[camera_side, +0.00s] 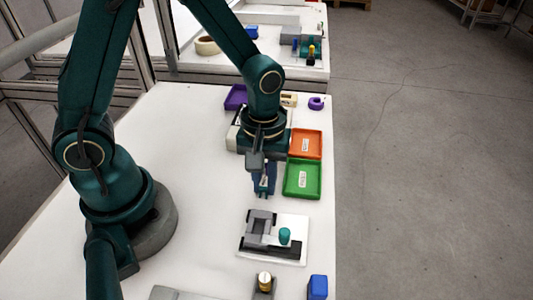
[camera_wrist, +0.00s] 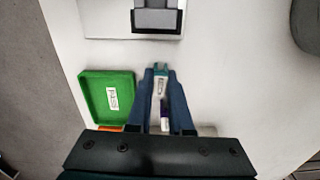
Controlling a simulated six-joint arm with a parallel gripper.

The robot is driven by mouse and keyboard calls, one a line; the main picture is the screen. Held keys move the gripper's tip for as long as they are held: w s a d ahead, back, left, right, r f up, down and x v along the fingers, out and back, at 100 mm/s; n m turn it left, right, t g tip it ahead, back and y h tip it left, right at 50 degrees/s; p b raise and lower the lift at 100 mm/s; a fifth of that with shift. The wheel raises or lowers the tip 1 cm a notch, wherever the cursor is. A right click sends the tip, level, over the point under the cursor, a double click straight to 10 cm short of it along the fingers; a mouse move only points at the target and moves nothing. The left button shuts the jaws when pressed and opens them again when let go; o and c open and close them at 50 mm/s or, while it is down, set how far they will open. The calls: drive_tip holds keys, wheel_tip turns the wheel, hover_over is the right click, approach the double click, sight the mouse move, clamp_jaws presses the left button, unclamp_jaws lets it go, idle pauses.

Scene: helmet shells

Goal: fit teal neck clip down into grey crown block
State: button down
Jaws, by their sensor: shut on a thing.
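The teal neck clip (camera_wrist: 161,70) sits between the fingertips of my gripper (camera_wrist: 160,76) in the wrist view, with a pale part below it. In the side view my gripper (camera_side: 264,191) points down above the white table, and the clip is too small to make out. The grey crown block (camera_side: 259,226) stands on a white plate with a dark base, nearer the side camera than my gripper and apart from it. Part of the block (camera_wrist: 157,19) shows at the top edge of the wrist view, ahead of the fingertips.
A teal cylinder (camera_side: 284,236) stands beside the block on the white plate (camera_side: 296,253). A green tray (camera_side: 303,193) and an orange tray (camera_side: 306,157) lie right of my gripper. A blue block (camera_side: 317,287) is at the front right. The table between gripper and plate is clear.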

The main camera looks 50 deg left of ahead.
sight(265, 179)
drive_tip(key=shift+r, duration=0.1)
drive_tip(key=shift+r, duration=0.85)
wheel_tip(265, 179, up, 3)
drive_tip(key=shift+f, duration=0.2)
drive_tip(key=s+a+r, duration=0.3)
drive_tip(key=a+r, duration=0.3)
drive_tip(key=a, duration=0.5)
drive_tip(key=w+d+r+m, duration=0.4)
drive_tip(key=w+r+m, duration=0.15)
drive_tip(key=m, duration=0.25)
drive_tip(key=s+a+f+n, duration=0.4)
drive_tip(key=s+f+n, duration=0.1)
drive_tip(key=n, duration=0.3)
drive_tip(key=shift+a, duration=0.2)
